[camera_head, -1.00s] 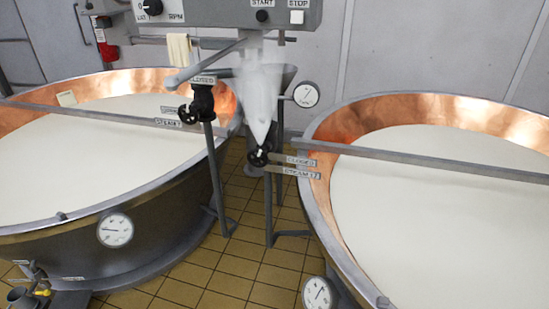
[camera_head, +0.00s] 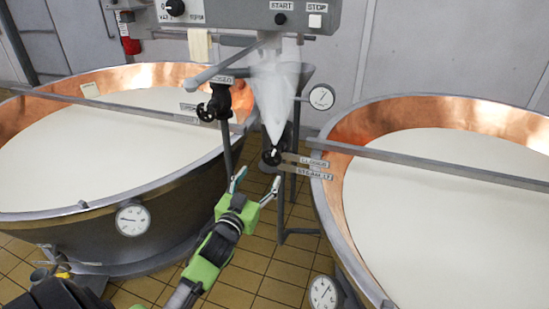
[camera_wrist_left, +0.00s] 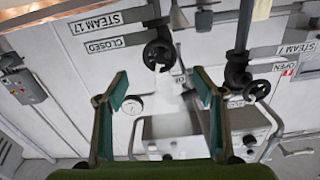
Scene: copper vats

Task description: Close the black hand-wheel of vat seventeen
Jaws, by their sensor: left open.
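The black hand-wheel of vat seventeen (camera_head: 272,157) is on a valve between the two vats, beside plates reading CLOSED (camera_head: 314,162) and STEAM 17 (camera_head: 314,175). In the left wrist view the wheel (camera_wrist_left: 159,55) appears just beyond the fingertips, with the picture turned over. My left gripper (camera_head: 258,184) is open and empty, below and slightly left of the wheel in the head view, apart from it. The left wrist view shows its two spread fingers (camera_wrist_left: 160,82) with nothing between them. My right gripper is not in view.
A second black hand-wheel (camera_head: 207,111) is on the left vat's valve; it also shows in the left wrist view (camera_wrist_left: 257,90). The left vat (camera_head: 90,238) and right vat (camera_head: 330,215) hold white liquid. A control box (camera_head: 245,14) hangs above. Tiled floor (camera_head: 255,262) lies between them.

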